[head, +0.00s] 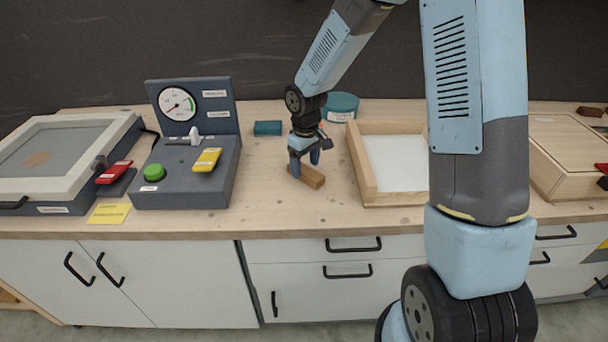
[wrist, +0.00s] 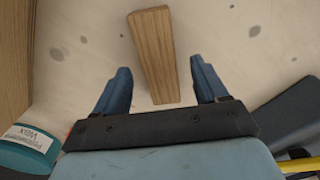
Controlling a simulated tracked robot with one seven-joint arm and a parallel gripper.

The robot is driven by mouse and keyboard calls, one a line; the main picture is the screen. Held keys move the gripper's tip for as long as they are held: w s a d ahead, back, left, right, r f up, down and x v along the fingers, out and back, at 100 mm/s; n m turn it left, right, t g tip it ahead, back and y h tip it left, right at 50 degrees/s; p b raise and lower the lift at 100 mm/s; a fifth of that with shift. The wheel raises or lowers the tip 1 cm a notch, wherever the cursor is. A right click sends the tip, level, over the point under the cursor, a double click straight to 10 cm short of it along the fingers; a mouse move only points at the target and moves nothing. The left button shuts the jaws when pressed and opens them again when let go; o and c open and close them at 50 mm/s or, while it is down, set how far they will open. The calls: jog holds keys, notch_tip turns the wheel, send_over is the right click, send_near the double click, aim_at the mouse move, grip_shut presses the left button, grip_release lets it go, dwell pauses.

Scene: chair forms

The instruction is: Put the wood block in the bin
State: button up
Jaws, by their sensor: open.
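The wood block (head: 312,177) lies on the workbench, a plain brown bar. It also shows in the wrist view (wrist: 154,50), its near end between my fingers with gaps on both sides. My gripper (head: 304,168) is over the block, fingers pointing down; in the wrist view my gripper (wrist: 160,85) is open and empty. A shallow wooden tray with a pale floor (head: 398,160) stands just right of the block, partly hidden by my arm. I cannot tell whether this tray is the bin.
A grey control panel (head: 190,190) with a gauge stands left of my gripper. A teal round container (head: 341,106) and a small teal block (head: 267,128) are behind. A wooden box (head: 568,150) is at the right. Bare bench lies in front of the block.

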notch_tip(320, 180, down, 2)
jog(key=shift+f, duration=0.25)
jog(key=c, duration=1.2)
